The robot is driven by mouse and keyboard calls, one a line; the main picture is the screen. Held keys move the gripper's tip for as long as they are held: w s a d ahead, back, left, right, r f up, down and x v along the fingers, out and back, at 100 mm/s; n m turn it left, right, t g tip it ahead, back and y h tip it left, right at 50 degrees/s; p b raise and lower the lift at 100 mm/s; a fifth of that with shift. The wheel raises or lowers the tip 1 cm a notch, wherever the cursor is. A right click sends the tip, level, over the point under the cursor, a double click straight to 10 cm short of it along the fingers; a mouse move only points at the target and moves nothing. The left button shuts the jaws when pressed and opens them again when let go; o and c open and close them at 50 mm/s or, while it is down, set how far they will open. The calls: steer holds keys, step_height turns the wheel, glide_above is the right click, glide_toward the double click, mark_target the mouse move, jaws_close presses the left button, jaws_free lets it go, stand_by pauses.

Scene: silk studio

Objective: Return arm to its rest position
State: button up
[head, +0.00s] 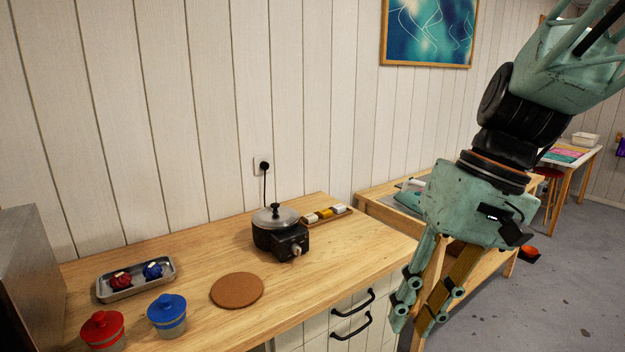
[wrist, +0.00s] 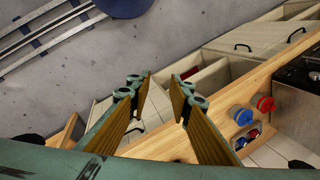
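My gripper (head: 414,318) hangs at the right of the head view, fingers pointing down, beside the front edge of the wooden counter (head: 200,230). In the wrist view my gripper (wrist: 161,82) has its two fingers apart with nothing between them. The fingers touch nothing that I can see. My arm comes down from the upper right corner of the head view.
On the counter are a lidded pot on a burner (head: 277,230), a cork mat (head: 237,290), a metal tray (head: 136,282), a red-lidded jar (head: 102,328), a blue-lidded jar (head: 168,312) and a small rack (head: 326,215). Black-handled drawers (head: 350,318) face open floor (head: 570,290).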

steer(key=s+d+r+t+h, duration=0.1)
steer(key=s+d+r+t, duration=0.1)
steer(key=s, duration=0.5)
steer(key=s+d+r+t+h, duration=0.2)
steer(key=s+d+r, duration=0.1)
steer(key=s, duration=0.4)
steer(key=shift+s+d+m+h, duration=0.15)
steer(key=shift+m+h, duration=0.15)
stand_by(1.4)
